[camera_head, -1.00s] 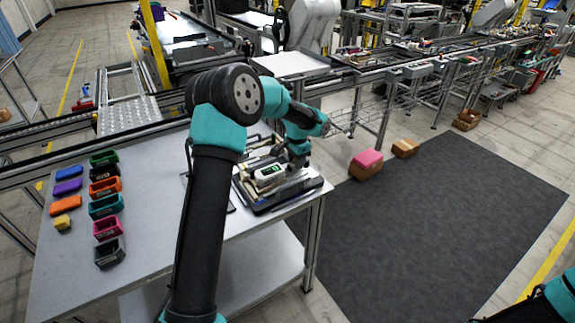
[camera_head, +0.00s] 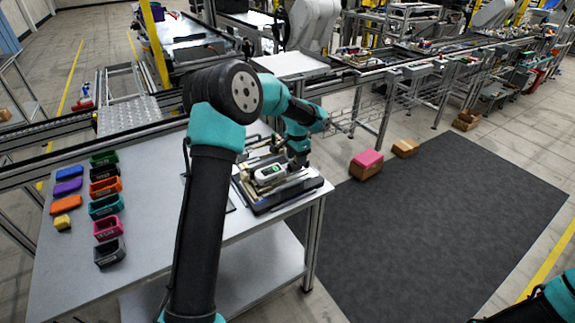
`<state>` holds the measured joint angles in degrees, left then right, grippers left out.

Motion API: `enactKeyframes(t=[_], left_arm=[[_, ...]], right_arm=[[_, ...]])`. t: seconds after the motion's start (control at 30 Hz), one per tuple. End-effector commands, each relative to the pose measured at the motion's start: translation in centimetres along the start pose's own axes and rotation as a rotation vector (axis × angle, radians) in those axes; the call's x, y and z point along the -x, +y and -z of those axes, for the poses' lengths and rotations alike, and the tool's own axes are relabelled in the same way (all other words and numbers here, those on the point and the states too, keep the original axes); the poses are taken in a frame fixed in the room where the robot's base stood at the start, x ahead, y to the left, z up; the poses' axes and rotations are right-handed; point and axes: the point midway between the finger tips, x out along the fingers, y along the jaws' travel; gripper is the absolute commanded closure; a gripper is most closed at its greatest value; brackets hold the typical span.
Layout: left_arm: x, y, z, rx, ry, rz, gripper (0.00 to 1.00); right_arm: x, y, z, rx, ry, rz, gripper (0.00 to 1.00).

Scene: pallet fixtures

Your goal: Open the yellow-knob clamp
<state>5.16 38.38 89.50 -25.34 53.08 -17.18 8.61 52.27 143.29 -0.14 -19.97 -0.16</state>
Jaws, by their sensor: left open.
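The pallet fixture (camera_head: 262,205) is a dark tray at the right end of the grey table, holding a white and green device (camera_head: 269,172). My left arm reaches across the table from the front, and my left gripper (camera_head: 298,160) points down over the right back part of the fixture. Its fingers are small and partly hidden; it shows nothing held. I cannot make out the yellow-knob clamp. It is too small or hidden by my arm. Only a teal part of my right arm shows in the lower right corner; its gripper is out of view.
On the left of the table (camera_head: 150,240) stand several coloured open cases (camera_head: 105,206) and several small blocks (camera_head: 66,204). A conveyor line runs behind the table. A pink-topped box (camera_head: 366,164) and a brown box (camera_head: 405,147) lie by the dark floor mat (camera_head: 450,220).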

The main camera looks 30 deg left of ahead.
Motion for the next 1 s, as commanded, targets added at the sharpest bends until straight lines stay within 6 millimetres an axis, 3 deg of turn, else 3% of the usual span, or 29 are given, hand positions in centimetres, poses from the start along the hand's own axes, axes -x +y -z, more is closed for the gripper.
enactKeyframes(t=[1.0], left_arm=[[6.3, 0.0, 0.0, 0.000, 0.001, 0.000, 0.51]], right_arm=[[0.0, 0.0, 0.0, 0.000, 0.000, 0.000, 0.57]])
